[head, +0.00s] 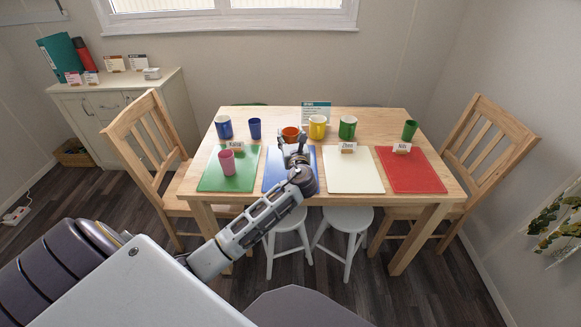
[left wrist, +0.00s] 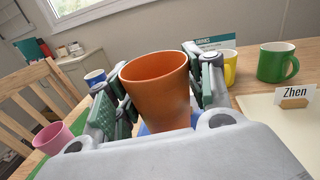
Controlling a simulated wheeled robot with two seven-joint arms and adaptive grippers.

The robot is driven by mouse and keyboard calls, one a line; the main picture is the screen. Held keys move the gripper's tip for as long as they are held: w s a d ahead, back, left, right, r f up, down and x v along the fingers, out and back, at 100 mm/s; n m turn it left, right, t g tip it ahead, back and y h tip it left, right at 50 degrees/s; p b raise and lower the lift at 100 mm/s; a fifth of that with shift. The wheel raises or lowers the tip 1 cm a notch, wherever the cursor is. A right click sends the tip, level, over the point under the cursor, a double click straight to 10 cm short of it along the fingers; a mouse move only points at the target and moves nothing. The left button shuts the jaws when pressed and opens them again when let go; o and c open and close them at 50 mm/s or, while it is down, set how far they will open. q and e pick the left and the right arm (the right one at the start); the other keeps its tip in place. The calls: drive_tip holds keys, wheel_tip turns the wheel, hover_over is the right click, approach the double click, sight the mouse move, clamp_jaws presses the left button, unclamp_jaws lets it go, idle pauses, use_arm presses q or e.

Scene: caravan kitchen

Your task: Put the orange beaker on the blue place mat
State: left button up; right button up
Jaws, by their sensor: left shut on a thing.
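The orange beaker (head: 291,133) is upright between the fingers of my left gripper (head: 293,150), which is shut on it. In the left wrist view the orange beaker (left wrist: 157,88) fills the space between the green-padded fingers of the gripper (left wrist: 158,100). The blue place mat (head: 276,171) lies on the table, second from the left, partly covered by my left arm. The beaker shows at the far end of this mat; I cannot tell whether it touches the mat or the table. My right gripper is not in view.
A green mat (head: 214,180) with a pink beaker (head: 227,162) lies left; white (head: 352,172) and red (head: 410,172) mats lie right. A blue mug (head: 223,127), blue beaker (head: 255,128), yellow mug (head: 317,127), green mug (head: 347,127) and green beaker (head: 409,130) stand behind, near name cards.

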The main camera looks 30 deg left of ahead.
use_arm(q)
drive_tip(key=shift+f, duration=0.5)
wheel_tip(320, 180, down, 4)
drive_tip(key=shift+r+b, duration=0.1)
drive_tip(key=shift+b, duration=0.55)
drive_tip(key=shift+f, duration=0.55)
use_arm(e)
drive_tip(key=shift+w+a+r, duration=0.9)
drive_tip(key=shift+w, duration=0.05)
use_arm(q)
drive_tip(key=shift+f, duration=0.1)
drive_tip(key=shift+f, duration=0.5)
drive_tip(key=shift+f+b, duration=0.5)
drive_tip(key=shift+f, duration=1)
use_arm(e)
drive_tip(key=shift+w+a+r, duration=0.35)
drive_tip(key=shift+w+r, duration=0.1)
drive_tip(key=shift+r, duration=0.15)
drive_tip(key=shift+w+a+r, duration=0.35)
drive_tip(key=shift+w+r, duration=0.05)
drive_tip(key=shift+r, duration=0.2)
use_arm(q)
drive_tip(key=shift+f, duration=0.1)
